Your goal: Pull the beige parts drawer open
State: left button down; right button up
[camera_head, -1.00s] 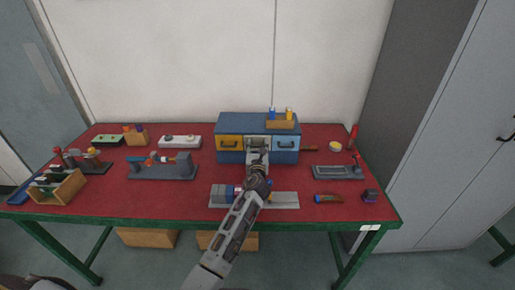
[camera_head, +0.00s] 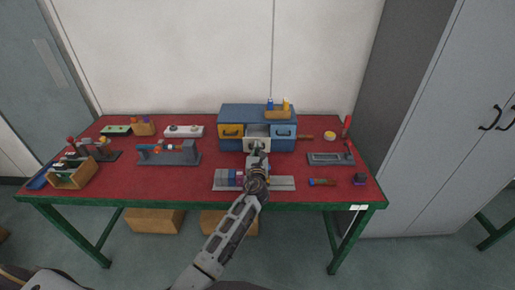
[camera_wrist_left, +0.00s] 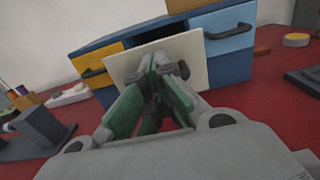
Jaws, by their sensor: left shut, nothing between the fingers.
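The blue cabinet (camera_head: 228,112) stands at the back of the red table. Its beige parts drawer (camera_head: 247,146), between a yellow drawer (camera_head: 231,131) and a light-blue drawer (camera_head: 283,131), is pulled partly out, and its open top shows. In the left wrist view the beige drawer front (camera_wrist_left: 125,66) stands forward of the cabinet (camera_wrist_left: 95,50), with a dark gap behind it. My left gripper (camera_head: 256,151) is at this drawer's front. Its green-padded fingers (camera_wrist_left: 164,72) are shut by the dark handle, which they partly hide. My right gripper is out of view.
A grey fixture with blocks (camera_head: 284,183) lies on the table in front of the cabinet, close to my left arm. A small bin with bottles (camera_head: 277,114) sits on the cabinet. Another grey fixture (camera_head: 330,159) is to the right. Bare red tabletop shows left of the cabinet.

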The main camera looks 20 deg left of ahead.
pick_arm(q)
jog(key=shift+r, duration=0.1)
jog(key=c, duration=2)
grip_release()
jog(key=shift+a, duration=0.1)
jog(key=shift+o, duration=1.2)
jog(key=o, duration=0.7)
jog(key=shift+o, duration=1.3)
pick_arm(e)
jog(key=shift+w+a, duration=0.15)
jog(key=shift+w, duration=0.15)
pick_arm(q)
jog(key=shift+o, duration=0.3)
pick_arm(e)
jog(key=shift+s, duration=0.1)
